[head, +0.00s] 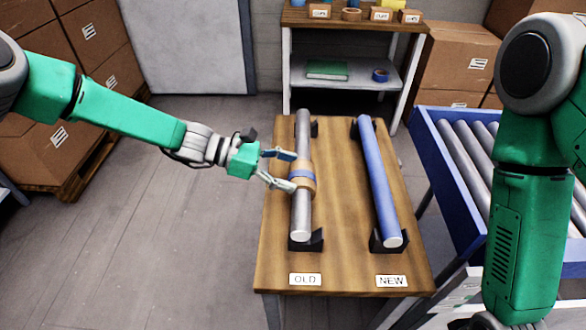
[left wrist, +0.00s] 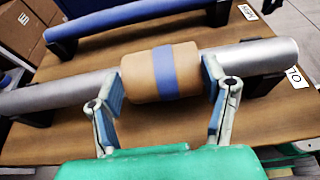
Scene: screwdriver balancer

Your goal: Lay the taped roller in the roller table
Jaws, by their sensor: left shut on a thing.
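The taped roller (head: 303,215) is a silver bar with a tan wrap (head: 306,172) and a blue band at its middle. It lies in black cradles on the wooden bench, above the OLD label. The wrap also shows in the left wrist view (left wrist: 150,76). My left gripper (head: 286,170) is shut on the taped roller at the wrap, one finger near each end of the wrap. The roller table (head: 447,180), with a blue frame and grey rollers, stands at the right, partly hidden by my right arm. My right gripper is out of view.
A blue roller (head: 380,182) lies in cradles above the NEW label, between the taped roller and the roller table. A shelf (head: 340,92) with small items stands behind the wooden bench (head: 343,245). Cardboard boxes (head: 440,62) stand at both sides. The floor at left is clear.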

